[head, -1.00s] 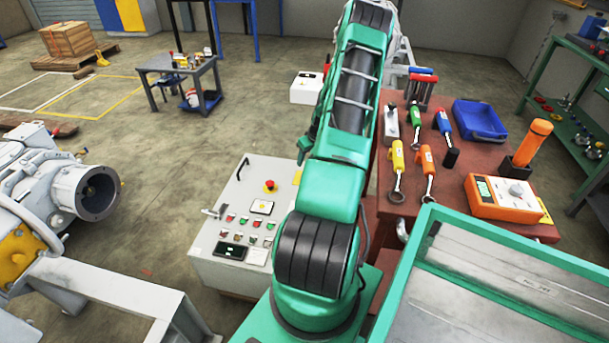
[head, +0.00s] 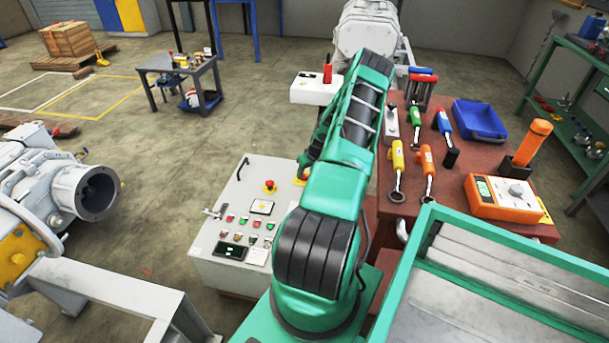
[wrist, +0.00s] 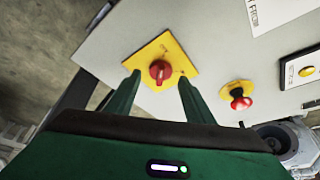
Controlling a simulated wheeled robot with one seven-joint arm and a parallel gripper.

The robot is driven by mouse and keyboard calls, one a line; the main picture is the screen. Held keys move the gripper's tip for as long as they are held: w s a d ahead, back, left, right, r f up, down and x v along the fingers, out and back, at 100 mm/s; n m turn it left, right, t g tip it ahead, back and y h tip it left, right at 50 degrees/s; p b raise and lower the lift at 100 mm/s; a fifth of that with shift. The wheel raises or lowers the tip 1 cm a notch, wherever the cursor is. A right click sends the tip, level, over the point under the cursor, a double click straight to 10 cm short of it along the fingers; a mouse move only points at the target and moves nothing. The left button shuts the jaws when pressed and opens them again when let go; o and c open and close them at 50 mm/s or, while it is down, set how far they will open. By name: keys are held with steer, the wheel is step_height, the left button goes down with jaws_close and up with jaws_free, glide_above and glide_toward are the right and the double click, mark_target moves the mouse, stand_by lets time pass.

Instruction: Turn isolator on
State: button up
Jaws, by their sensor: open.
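The isolator (wrist: 160,71) is a red rotary knob on a square yellow plate (wrist: 180,56), set on a pale grey panel in the wrist view. My gripper (wrist: 159,80) is open and empty. Its two green fingers point at the knob, one on each side, with gaps between. I cannot tell how far the fingertips are from the panel. In the head view the control cabinet (head: 228,215) stands left of my arm, with a sliver of yellow plate (head: 298,177) at its right edge. My arm hides the gripper and knob there.
A red emergency button (wrist: 238,97) on the same panel sits right of the isolator in the wrist view. In the head view, a red-brown table (head: 440,212) with tools stands to the right. Grey machinery (head: 50,190) is at the left; open floor lies between.

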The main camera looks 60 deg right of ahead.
steer(key=shift+w+d+f, duration=0.1)
steer(key=shift+w+f, duration=0.15)
steer(key=shift+f, duration=0.45)
steer(key=c, duration=1)
